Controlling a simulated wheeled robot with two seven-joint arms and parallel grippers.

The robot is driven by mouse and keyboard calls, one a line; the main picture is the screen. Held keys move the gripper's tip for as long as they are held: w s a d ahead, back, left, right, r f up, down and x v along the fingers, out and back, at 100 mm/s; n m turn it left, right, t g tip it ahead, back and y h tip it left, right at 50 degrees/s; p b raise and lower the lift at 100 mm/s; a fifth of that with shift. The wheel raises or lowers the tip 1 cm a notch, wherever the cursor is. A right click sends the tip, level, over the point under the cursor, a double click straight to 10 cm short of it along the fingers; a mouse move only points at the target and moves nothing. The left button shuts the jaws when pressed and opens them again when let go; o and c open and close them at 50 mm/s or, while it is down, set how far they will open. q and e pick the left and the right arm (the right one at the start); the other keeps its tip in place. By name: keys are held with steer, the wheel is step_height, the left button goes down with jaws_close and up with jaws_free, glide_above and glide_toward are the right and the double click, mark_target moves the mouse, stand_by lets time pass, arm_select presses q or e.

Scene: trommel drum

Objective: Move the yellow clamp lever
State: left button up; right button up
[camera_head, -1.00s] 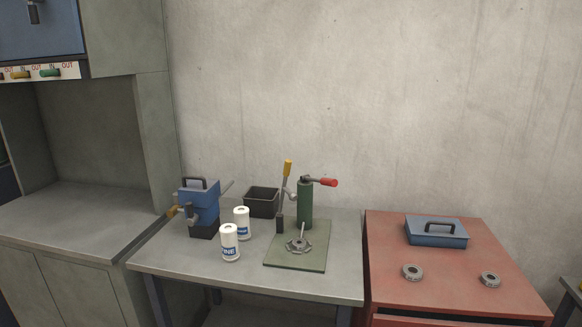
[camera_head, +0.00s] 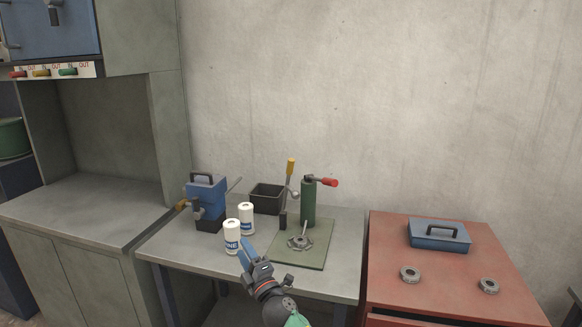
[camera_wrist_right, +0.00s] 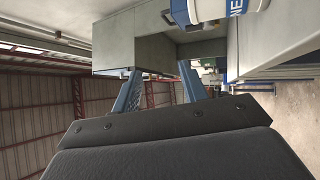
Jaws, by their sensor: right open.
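The yellow clamp lever (camera_head: 290,168) stands upright on the clamp fixture at the back of the grey-green plate (camera_head: 312,258), beside a green post (camera_head: 308,204) with a red handle (camera_head: 331,182). My right gripper (camera_head: 247,252) is at the front edge of the workbench, in front of and below the lever and well apart from it. Its blue fingers are open and empty; they also show apart in the right wrist view (camera_wrist_right: 158,85). My left gripper is not in view.
Two white canisters (camera_head: 246,217) (camera_head: 232,236) stand just behind my right gripper. A blue device (camera_head: 207,197) and a black bin (camera_head: 266,198) are behind them. A grey hub (camera_head: 300,242) lies on the plate. A red cabinet (camera_head: 390,255) at right carries a blue toolbox (camera_head: 439,236).

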steer(key=w+a+r+n+g+y, duration=0.2)
steer(key=a+r+n+g+y, duration=0.3)
steer(key=n, duration=0.4)
steer(key=w+a+r+n+g+y, duration=0.25)
steer(key=a+n+g, duration=0.35)
steer(key=n, duration=0.3)
step_height(320, 180, up, 16)
steer(key=n+g+h+p, duration=0.2)
steer(key=n+g+h, duration=0.3)
steer(key=n+h, duration=1.05)
glide_above(291, 171)
steer(key=m+h, duration=0.2)
steer(key=m, duration=0.1)
steer(key=m+h, duration=0.1)
steer(key=h, duration=0.1)
steer(key=shift+s+a+f+m, duration=0.15)
steer(key=shift+s+m, duration=0.1)
steer(key=shift+s, duration=0.05)
steer(key=shift+p, duration=0.3)
steer(key=shift+f, duration=0.25)
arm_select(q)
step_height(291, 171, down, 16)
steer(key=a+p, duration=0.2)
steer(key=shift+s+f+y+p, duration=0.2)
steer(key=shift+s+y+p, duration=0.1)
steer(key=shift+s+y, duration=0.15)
arm_select(e)
steer(key=x, duration=0.7)
steer(key=shift+f, duration=0.1)
steer(key=shift+s, duration=0.1)
